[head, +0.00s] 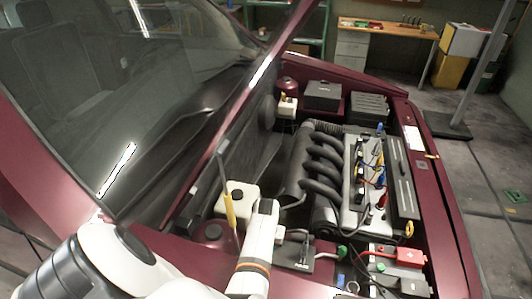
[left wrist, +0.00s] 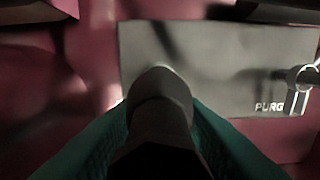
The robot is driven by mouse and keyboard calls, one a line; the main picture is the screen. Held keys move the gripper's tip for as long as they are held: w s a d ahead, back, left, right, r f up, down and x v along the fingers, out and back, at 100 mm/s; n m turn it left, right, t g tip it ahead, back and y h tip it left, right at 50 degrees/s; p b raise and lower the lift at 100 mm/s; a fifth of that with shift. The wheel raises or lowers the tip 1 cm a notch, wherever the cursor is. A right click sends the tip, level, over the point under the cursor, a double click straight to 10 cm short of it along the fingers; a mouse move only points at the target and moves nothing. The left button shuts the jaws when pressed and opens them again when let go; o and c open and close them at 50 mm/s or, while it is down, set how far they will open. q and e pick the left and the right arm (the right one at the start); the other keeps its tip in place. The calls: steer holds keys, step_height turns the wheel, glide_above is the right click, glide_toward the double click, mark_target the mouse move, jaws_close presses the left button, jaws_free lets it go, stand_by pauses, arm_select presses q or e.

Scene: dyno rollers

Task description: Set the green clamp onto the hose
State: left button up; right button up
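My left arm enters from the lower left in the head view, and its white wrist stands beside a dark box (head: 295,256). This box, lettered "PURG", fills much of the left wrist view (left wrist: 225,45). Two dark green shapes flank a dark rounded part at my left gripper (left wrist: 160,115); I cannot tell finger pads from a held clamp, or whether the gripper is shut. A small green piece (head: 341,250) sits right of the box and may be the green clamp. A metal ring clamp (left wrist: 301,77) encircles a thin hose at the box's right. My right gripper is out of view.
A white reservoir (head: 236,200) and a yellow-handled rod (head: 229,208) stand left of my wrist. The engine (head: 340,180) lies beyond, with a red-topped battery (head: 390,255) at right. The raised hood edge and the maroon fender (head: 440,205) bound the bay.

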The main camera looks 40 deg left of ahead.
arm_select(q)
steer(key=shift+f, duration=0.4)
steer(key=shift+c, duration=0.4)
jaws_close()
step_height(320, 180, up, 3)
steer(key=p, duration=0.4)
steer(key=shift+r, duration=0.2)
steer(key=shift+w+f, duration=0.1)
steer(key=shift+f, duration=0.1)
steer(key=shift+o, duration=0.4)
jaws_free()
steer(key=shift+r, duration=0.1)
